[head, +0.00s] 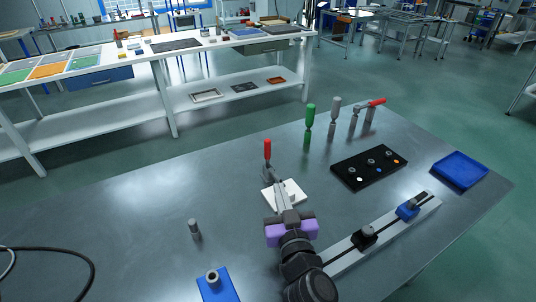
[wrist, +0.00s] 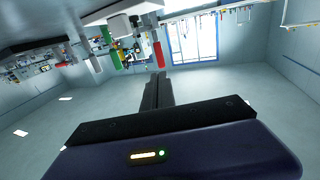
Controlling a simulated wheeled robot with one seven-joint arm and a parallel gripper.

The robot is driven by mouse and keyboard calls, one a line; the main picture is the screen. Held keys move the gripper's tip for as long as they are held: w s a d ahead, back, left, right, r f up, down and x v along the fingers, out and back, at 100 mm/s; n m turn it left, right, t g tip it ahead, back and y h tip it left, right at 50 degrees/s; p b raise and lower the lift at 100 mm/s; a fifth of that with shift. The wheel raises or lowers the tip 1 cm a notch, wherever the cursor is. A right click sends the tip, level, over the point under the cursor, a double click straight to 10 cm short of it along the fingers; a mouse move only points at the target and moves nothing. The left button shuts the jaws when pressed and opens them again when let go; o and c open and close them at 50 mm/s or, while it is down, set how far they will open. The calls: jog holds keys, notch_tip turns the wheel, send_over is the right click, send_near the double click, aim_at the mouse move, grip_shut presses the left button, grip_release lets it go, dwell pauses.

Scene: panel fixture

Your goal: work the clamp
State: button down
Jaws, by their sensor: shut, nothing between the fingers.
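The clamp has a white base plate (head: 293,190) on the grey table and an upright red handle (head: 267,150) at its far side. My gripper (head: 279,190) is shut and empty; it reaches over the plate from the near side and hides much of the clamp's metalwork. In the wrist view, which is upside down, the shut fingers (wrist: 155,78) point toward a red handle (wrist: 158,53) that hangs just beyond their tips. Whether the fingers touch the clamp cannot be told.
A green-handled tool (head: 310,114), a grey-handled tool (head: 335,105) and a red-handled item (head: 376,102) stand behind. A black panel (head: 350,172), a blue tray (head: 460,169) and a rail (head: 345,262) lie right. A small grey post (head: 194,228) stands left; the table's left part is mostly clear.

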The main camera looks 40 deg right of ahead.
jog(key=p, duration=0.4)
send_near(268, 150)
jog(key=x, duration=0.5)
jog(key=shift+w+d+r, duration=0.1)
jog(key=shift+w, duration=0.15)
jog(key=shift+w+d, duration=0.4)
jog(key=shift+w, duration=0.15)
